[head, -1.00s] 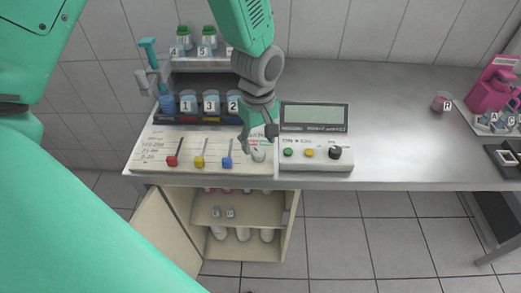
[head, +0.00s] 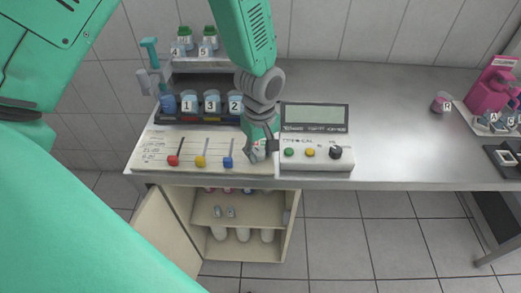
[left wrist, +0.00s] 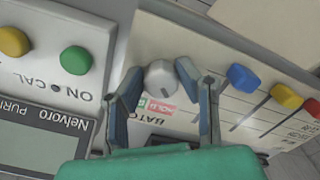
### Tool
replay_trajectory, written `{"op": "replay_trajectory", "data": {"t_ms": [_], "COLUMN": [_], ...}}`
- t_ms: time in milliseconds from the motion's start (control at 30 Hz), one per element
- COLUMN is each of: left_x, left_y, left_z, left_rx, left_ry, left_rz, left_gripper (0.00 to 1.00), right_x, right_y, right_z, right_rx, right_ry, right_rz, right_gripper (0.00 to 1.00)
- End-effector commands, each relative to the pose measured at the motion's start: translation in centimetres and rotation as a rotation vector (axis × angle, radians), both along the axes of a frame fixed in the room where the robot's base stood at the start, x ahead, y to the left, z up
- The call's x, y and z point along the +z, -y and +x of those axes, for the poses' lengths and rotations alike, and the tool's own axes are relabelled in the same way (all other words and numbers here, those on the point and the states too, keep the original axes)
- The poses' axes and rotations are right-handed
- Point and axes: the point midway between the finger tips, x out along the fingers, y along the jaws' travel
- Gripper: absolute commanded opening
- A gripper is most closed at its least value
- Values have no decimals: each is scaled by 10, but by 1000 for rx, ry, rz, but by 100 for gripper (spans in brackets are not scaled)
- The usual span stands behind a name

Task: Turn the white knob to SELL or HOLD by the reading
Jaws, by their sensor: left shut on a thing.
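The white knob (left wrist: 160,77) sits on the right end of the cream slider panel (head: 150,160). A small red and green label (left wrist: 161,108) is beside it in the left wrist view. My left gripper (head: 262,154) is down at the knob, with one finger on each side, shut on it. It also shows in the left wrist view (left wrist: 159,74). The fingers mostly hide the knob in the head view. The purity meter (head: 315,151) stands just right of the panel. Its grey-green screen (head: 314,116) shows no legible reading. My right gripper is not in view.
Red (head: 173,161), yellow (head: 201,162) and blue (head: 228,163) slider caps are left of the knob. Numbered jars stand behind the panel. A jar marked R (head: 441,103) and a pink device (head: 492,88) are at the right. The middle-right bench is clear.

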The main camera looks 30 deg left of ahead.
Motion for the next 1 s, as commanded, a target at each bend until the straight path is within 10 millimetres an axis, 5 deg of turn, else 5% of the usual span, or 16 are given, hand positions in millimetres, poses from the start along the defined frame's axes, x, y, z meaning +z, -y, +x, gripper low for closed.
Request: {"op": "replay_trajectory", "data": {"t_ms": [367, 1000], "left_x": [3, 4], "left_y": [-6, -7], "left_z": [4, 5], "left_rx": [-145, -738], "left_ry": [10, 14], "left_rz": [7, 11], "left_gripper": [1, 1], "right_x": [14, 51], "right_y": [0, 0], "right_z": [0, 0], "right_rx": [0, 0], "right_ry": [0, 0], "right_rz": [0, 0], "right_gripper": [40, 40]}}
